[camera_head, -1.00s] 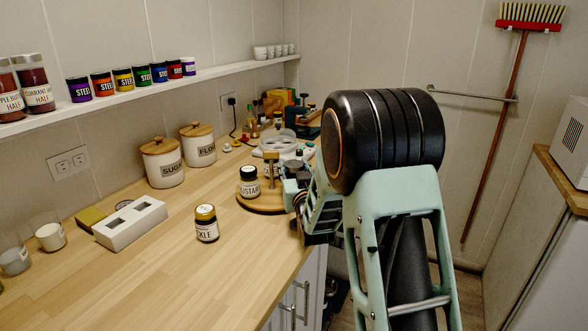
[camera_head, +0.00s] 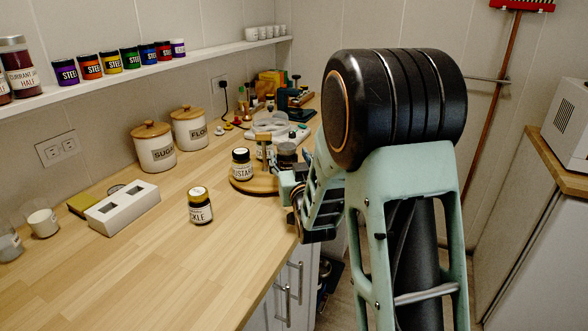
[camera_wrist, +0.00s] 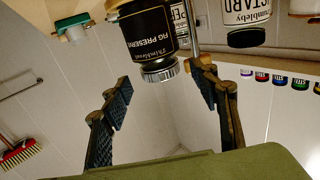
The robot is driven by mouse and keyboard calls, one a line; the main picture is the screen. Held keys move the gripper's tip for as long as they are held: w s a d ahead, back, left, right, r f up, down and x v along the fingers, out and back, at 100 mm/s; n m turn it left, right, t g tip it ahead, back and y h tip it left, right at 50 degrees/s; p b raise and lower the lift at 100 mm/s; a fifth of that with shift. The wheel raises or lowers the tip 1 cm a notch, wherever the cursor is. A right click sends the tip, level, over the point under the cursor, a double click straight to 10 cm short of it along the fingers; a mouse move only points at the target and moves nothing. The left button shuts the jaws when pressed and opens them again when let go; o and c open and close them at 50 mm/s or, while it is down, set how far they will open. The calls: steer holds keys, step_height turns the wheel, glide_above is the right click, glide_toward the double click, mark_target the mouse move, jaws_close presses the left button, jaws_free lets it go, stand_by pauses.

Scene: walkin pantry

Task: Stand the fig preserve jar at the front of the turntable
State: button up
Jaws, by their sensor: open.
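The fig preserve jar, with a black label and silver lid, shows upside down in the wrist view (camera_wrist: 150,38). Its lid end lies between the two spread fingers of my open gripper (camera_wrist: 160,78); I see no grip on it. In the head view a grey-lidded jar (camera_head: 286,149), probably the same one, stands at the right of the round wooden turntable (camera_head: 244,186), partly hidden by my gripper (camera_head: 291,183). A mustard jar (camera_head: 242,165) stands on the turntable's left side, next to a wooden post (camera_head: 263,146). Another labelled jar is partly hidden behind the post.
A pickle jar (camera_head: 200,206) stands on the counter in front of the turntable. A white two-hole block (camera_head: 122,207), sugar canister (camera_head: 154,147) and flour canister (camera_head: 189,127) are to the left. Clear tubs (camera_head: 275,127) sit behind the turntable.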

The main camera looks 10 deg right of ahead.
steer(key=s, duration=0.7)
